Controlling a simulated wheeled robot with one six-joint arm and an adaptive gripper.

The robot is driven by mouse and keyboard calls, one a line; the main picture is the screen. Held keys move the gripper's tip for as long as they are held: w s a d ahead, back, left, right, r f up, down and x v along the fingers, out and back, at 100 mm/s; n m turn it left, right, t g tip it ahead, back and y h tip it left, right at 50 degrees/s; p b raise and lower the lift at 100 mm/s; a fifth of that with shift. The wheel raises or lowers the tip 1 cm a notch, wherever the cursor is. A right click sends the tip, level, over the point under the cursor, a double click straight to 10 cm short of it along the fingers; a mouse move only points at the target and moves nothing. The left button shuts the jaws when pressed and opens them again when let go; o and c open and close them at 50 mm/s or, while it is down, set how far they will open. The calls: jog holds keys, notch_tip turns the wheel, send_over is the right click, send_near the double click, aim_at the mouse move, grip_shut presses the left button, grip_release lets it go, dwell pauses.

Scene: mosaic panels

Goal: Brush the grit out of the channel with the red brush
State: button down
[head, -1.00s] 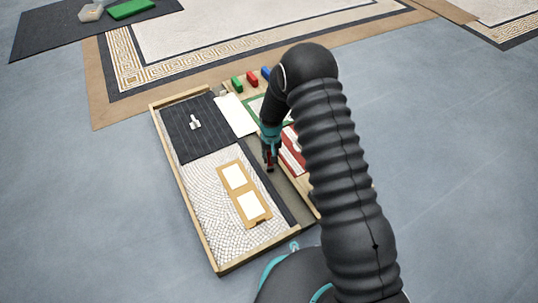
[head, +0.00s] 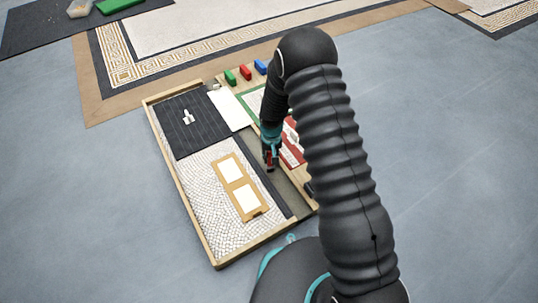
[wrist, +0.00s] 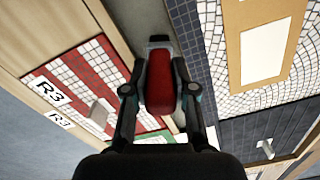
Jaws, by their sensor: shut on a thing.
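My gripper (wrist: 160,92) is shut on the red brush (wrist: 159,82), whose red body lies between the fingers in the wrist view. In the head view, my gripper (head: 270,158) is over the grey channel (head: 282,181), between the dark tile strip and the wooden board. The channel also shows in the wrist view (wrist: 147,20), beyond the brush. A dark piece at the brush's far end lies over the channel; I cannot tell whether it touches the floor. I cannot make out grit in the channel.
A red-bordered panel marked R3 (wrist: 77,80) lies on the other side. Green, red (head: 246,72) and blue blocks stand at the back. My arm hides part of the board.

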jog(key=shift+s+d, duration=0.5)
jog(key=shift+s, duration=0.2)
jog(key=shift+r+p, duration=1.35)
jog(key=shift+r, duration=1.1)
